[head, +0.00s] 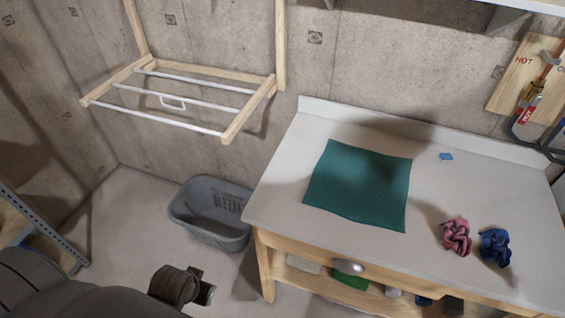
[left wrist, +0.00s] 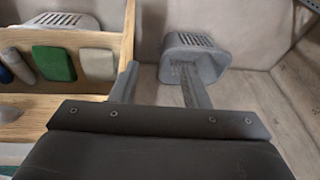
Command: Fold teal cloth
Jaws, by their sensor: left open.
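The teal cloth (head: 360,184) lies spread flat and unfolded on the light worktop (head: 275,199), left of its middle. My left gripper (head: 206,292) is at the bottom of the head view, low over the floor, left of the table and well apart from the cloth. In the left wrist view its two fingers (left wrist: 158,84) are apart with nothing between them. My right gripper is in neither view.
A pink crumpled cloth (head: 456,236) and a blue one (head: 495,247) lie on the worktop's right, with a small blue item (head: 446,156) behind. A grey basket (head: 208,212) stands on the floor. A wall drying rack (head: 178,103) hangs above. A drawer knob (head: 350,267) juts out front.

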